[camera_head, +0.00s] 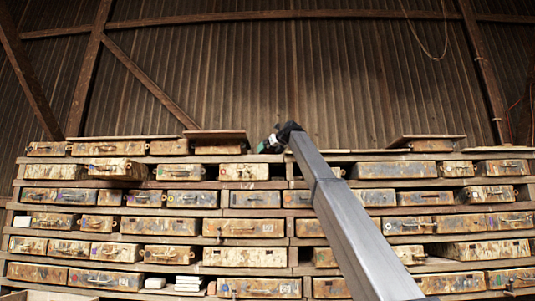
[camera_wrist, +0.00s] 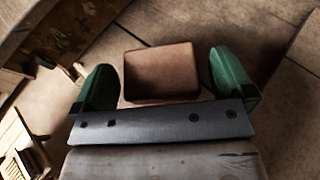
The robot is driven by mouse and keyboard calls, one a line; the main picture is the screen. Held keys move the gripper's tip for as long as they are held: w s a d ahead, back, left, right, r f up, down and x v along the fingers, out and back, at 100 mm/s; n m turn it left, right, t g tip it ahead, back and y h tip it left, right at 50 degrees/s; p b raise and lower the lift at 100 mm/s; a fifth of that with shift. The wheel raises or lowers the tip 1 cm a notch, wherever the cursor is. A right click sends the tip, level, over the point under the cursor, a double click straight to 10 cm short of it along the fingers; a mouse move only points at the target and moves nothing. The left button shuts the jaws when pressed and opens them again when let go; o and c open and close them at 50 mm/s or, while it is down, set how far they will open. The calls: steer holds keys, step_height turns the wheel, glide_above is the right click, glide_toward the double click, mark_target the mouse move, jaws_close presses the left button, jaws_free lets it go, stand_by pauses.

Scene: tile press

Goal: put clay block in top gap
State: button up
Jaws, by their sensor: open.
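A reddish-brown clay block (camera_wrist: 160,75) shows in the wrist view. It lies between the two green fingers of my gripper (camera_wrist: 162,68), with space visible on both sides. My gripper is open, and the fingers do not appear to press on the block. In the head view my gripper (camera_head: 272,143) is small and dark at the far end of my arm, at the top row of the rack (camera_head: 270,157). The top row has a stretch without cases around it.
The rack holds several rows of worn cases, such as one at the top left (camera_head: 108,149) and one at the top right (camera_head: 432,145). Loose boards (camera_head: 216,134) lie on top. A corrugated wall (camera_head: 260,75) with wooden beams stands behind.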

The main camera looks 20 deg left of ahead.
steer(key=v, duration=1.1)
